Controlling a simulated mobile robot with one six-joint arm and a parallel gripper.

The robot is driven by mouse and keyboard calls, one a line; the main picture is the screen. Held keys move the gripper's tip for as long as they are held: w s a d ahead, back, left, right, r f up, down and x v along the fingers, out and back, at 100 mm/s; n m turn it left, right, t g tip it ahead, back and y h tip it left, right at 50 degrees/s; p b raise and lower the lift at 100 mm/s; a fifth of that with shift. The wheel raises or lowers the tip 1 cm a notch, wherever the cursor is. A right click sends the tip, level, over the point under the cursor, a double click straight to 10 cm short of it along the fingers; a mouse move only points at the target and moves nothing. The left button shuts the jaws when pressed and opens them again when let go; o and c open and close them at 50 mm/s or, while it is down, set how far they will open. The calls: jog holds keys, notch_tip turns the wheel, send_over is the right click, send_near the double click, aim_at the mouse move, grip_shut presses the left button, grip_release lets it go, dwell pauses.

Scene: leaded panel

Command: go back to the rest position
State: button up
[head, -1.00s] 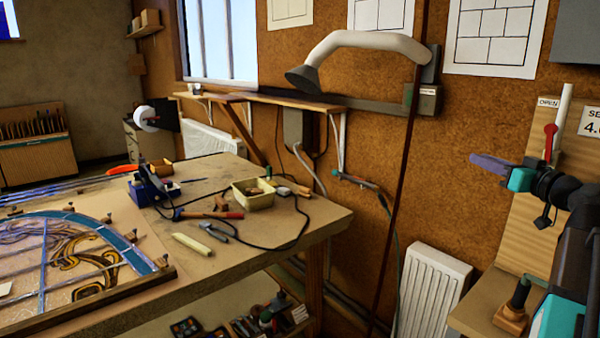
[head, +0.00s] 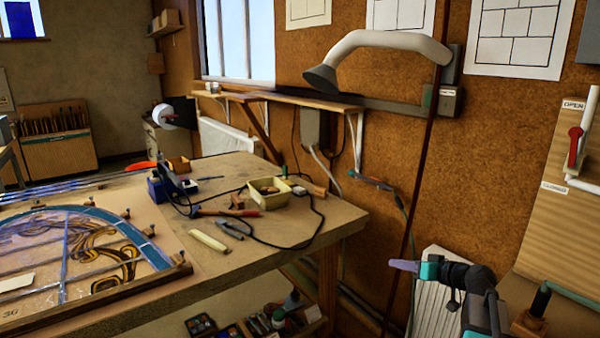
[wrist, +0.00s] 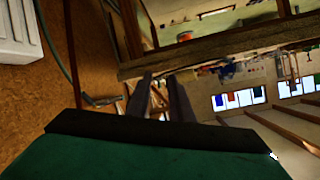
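My gripper (head: 400,265) shows at the lower right of the head view, with purple fingers and a teal and black wrist. It is held in the air in front of the white radiator (head: 436,292), pointing left. In the wrist view its two dark fingers (wrist: 160,80) stand apart with a gap between them, and nothing shows in the gap. A red lever (head: 574,147) stands upright on the wooden board (head: 555,210) at the right, below the OPEN label and above the CLOSED label. My gripper is apart from it, lower and to the left.
The workbench (head: 270,235) at the left bears a leaded panel (head: 80,250), a yellow tub (head: 266,198), a hammer, pliers and cables. A grey extraction arm (head: 385,45) hangs from the wall.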

jog(key=s+a+f+g, duration=0.3)
jog(key=a+f, duration=0.4)
jog(key=f, duration=0.4)
jog(key=s+a+f+g, duration=0.2)
jog(key=s+a+f, duration=0.3)
jog(key=f, duration=0.6)
jog(key=s+a+f+g, duration=0.2)
jog(key=s+a+f, duration=0.25)
jog(key=f, duration=0.25)
jog(key=s+a+f+g, duration=0.2)
jog(key=s+a+f, duration=0.2)
jog(key=s+f, duration=0.3)
jog(key=s+a+f+g+h, duration=0.1)
jog(key=s+a+f+g, duration=0.15)
jog(key=s+f, duration=0.7)
jog(key=s+d+f+g+h, duration=0.2)
jog(key=s+f, duration=0.1)
jog(key=s, duration=0.5)
jog(key=s+d+f+g+h, duration=0.1)
jog(key=s+f+g+h, duration=0.15)
jog(key=s, duration=0.55)
jog(key=s+d+m+g+h, duration=0.1)
jog(key=s+d+m, duration=0.1)
jog(key=d, duration=0.3)
jog(key=shift+s+d+h, duration=0.3)
jog(key=shift+s+h, duration=0.05)
jog(key=shift+s, duration=0.1)
